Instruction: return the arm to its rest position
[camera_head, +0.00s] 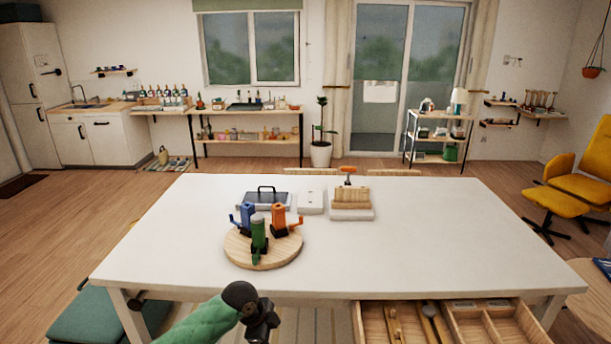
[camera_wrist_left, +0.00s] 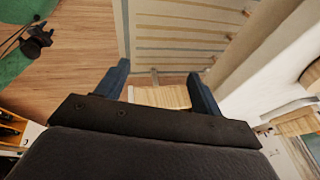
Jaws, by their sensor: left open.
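My left arm, with a green sleeve, comes in from the bottom of the head view. Its dark left gripper (camera_head: 262,322) hangs in front of the near edge of the white table (camera_head: 430,240), apart from the objects on top. In the left wrist view the left gripper (camera_wrist_left: 158,72) shows two blue-grey fingers spread wide with nothing held between them. Beyond them are a striped rug (camera_wrist_left: 180,35) and wooden floor.
A round wooden board (camera_head: 285,250) carries blue, green and orange items. An open drawer (camera_head: 470,310) with wooden tools juts from the table's front, right of the gripper. A green cushioned seat (camera_head: 95,318) stands at left. The table's right half is clear.

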